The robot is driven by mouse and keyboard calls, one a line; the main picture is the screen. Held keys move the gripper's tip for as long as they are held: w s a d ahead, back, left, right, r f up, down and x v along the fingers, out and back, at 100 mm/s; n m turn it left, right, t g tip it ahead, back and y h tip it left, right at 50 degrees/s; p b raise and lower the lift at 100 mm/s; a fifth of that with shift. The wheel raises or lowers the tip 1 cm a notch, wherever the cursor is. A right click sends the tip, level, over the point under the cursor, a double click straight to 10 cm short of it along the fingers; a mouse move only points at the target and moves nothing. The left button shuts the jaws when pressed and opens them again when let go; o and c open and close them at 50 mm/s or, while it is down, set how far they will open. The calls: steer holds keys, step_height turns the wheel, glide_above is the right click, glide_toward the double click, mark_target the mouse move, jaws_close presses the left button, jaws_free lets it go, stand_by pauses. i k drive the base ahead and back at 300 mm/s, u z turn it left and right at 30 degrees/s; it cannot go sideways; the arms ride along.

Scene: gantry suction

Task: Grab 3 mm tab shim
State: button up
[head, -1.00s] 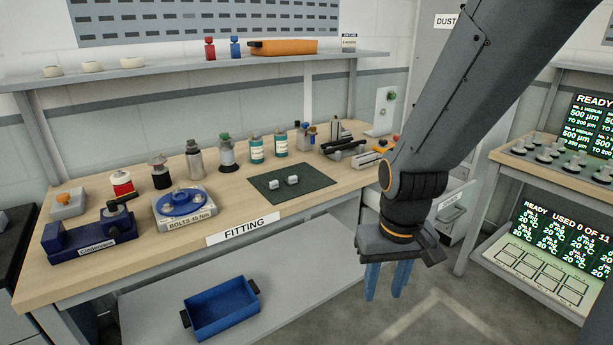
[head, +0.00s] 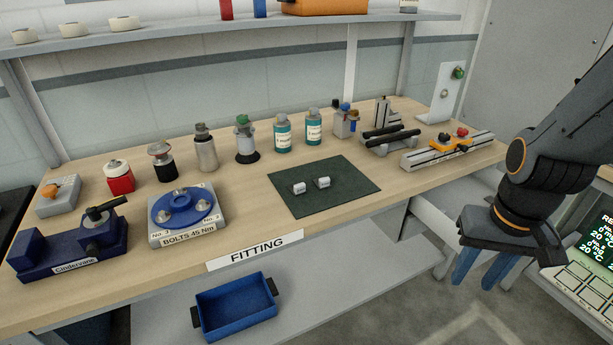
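I cannot make out a part that is clearly the 3 mm tab shim. Two small pale pieces, a left one (head: 299,188) and a right one (head: 322,182), lie on the dark green mat (head: 345,200) on the bench. A grey rail fixture (head: 415,160) with orange and red parts (head: 450,142) stands at the bench's right end; its small parts are too small to identify. My gripper (head: 479,276) points down in front of the bench's right end, off the worktop. Its blue fingers are apart with nothing between them.
The wooden bench (head: 150,285) also holds a blue vice (head: 70,245), a bolt stand (head: 185,212) and several bottles and cans along the back. An open drawer (head: 450,212) sticks out under the right end. A blue tray (head: 235,308) sits on the lower shelf.

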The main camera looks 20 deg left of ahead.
mark_target(298, 189)
steer(key=u, duration=0.6)
steer(key=i, duration=0.85)
steer(key=u, duration=0.75)
